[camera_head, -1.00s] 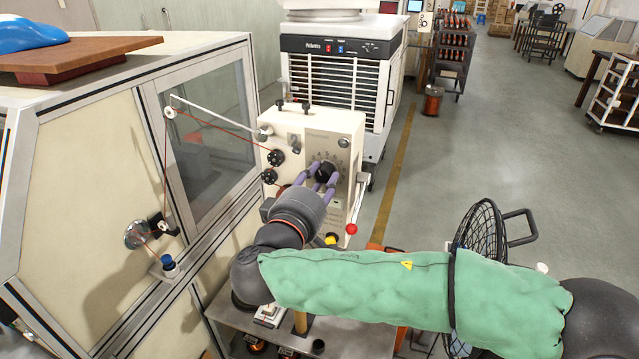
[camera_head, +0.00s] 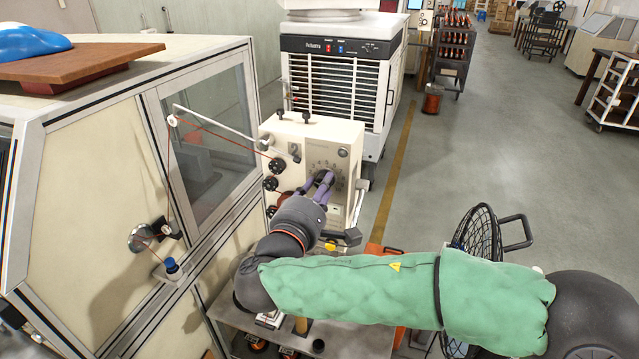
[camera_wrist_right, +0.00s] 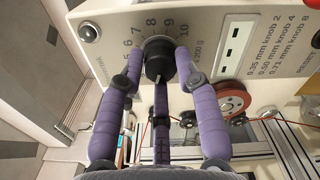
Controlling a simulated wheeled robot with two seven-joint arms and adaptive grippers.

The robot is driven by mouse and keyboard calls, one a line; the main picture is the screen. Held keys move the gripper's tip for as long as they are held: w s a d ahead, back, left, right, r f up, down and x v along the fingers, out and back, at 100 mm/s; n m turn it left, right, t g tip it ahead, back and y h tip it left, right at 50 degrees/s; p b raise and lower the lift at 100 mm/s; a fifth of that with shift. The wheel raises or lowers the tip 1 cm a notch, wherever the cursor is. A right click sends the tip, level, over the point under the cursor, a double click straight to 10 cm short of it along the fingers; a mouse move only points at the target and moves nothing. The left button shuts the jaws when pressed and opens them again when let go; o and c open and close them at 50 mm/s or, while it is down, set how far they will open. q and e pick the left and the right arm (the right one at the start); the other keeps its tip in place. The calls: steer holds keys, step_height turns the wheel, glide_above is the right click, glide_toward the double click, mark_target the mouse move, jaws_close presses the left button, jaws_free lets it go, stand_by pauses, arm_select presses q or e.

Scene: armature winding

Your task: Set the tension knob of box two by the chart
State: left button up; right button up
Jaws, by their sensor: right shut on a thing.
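The cream tension box (camera_head: 288,134) stands beside the winding cabinet, its dial face towards me. My right gripper (camera_head: 322,181), with purple fingers, is at the dial and shut on the black tension knob. In the right wrist view, the knob (camera_wrist_right: 158,62) sits between the fingers of the right gripper (camera_wrist_right: 160,76). Dial numbers from 5 to 10 show around it; the pointer's exact setting is hard to tell. The printed chart (camera_wrist_right: 282,45) to the right lists 0.35, 0.50 and 0.71 mm with knob numbers. My left gripper is out of view.
A red wire runs over black rollers (camera_head: 277,166) on the box's left and a thin guide arm (camera_head: 215,125). The glazed cabinet (camera_head: 85,195) fills the left. A black wire-cage fan (camera_head: 478,238) stands beyond my right forearm. Open floor (camera_head: 465,150) lies right.

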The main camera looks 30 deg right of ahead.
steer(key=shift+n, duration=0.6)
steer(key=shift+p, duration=0.35)
steer(key=shift+f, duration=0.1)
steer(key=o, duration=1.1)
steer(key=shift+o, duration=0.2)
steer(key=v, duration=1.2)
